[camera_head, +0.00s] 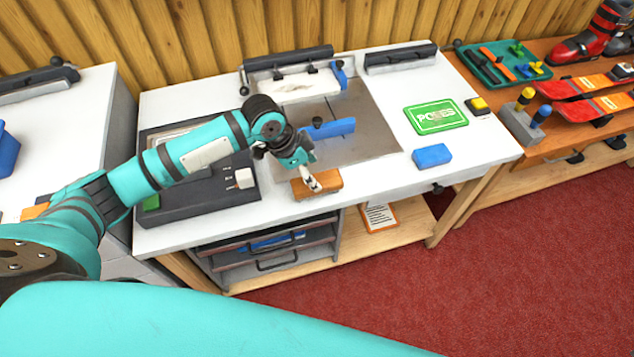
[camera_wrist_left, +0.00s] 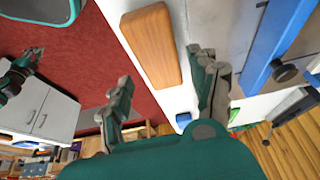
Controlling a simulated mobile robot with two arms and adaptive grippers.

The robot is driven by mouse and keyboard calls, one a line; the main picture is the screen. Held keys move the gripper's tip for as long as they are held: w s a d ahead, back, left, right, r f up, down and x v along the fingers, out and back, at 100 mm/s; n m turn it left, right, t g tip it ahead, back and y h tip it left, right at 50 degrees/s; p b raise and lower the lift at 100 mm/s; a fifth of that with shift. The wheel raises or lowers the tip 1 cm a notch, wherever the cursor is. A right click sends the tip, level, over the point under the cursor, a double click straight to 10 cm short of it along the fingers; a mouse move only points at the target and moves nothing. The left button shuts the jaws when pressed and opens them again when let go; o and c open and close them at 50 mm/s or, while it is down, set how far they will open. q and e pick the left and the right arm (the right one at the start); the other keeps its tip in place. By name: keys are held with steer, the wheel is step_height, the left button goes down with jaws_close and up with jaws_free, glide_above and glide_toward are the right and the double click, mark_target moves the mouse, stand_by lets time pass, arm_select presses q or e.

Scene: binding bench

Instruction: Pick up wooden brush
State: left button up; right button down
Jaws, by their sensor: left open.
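The wooden brush (camera_head: 327,181) lies near the front edge of the white bench, its brown wooden body showing. In the left wrist view the brush (camera_wrist_left: 152,45) lies beyond the open fingers. My left gripper (camera_head: 311,182) is above the brush in the head view and covers part of it. In the left wrist view my left gripper (camera_wrist_left: 165,78) has its two fingers apart with nothing between them. I cannot tell if a fingertip touches the brush. My right gripper (camera_wrist_left: 35,54) shows small at the left of the wrist view; its jaws are too small to judge.
A grey plate with a blue bar (camera_head: 330,128) lies behind the brush. A dark machine (camera_head: 210,205) stands to its left. A blue block (camera_head: 432,156) and a green card (camera_head: 436,119) lie to the right. The bench front between brush and blue block is clear.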

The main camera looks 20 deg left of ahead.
mark_target(322, 182)
arm_select(q)
steer(key=shift+p+x, duration=0.65)
steer(key=shift+x, duration=2.4)
steer(key=shift+s+a+f, duration=0.1)
steer(key=shift+s+a, duration=0.05)
steer(key=shift+a, duration=0.05)
steer(key=shift+f, duration=0.1)
steer(key=c, duration=1)
steer(key=shift+c, duration=0.2)
steer(key=shift+r, duration=0.5)
steer(key=r, duration=0.1)
steer(key=r+b, duration=0.1)
steer(key=shift+s+d+r, duration=0.25)
steer(key=shift+s+r, duration=0.1)
steer(key=shift+r, duration=0.05)
steer(key=s+d+r+b, duration=0.1)
steer(key=s+d+b, duration=0.1)
steer(key=s+d, duration=0.6)
steer(key=s, duration=0.4)
steer(key=shift+s+d+r, duration=0.25)
steer(key=shift+r, duration=0.05)
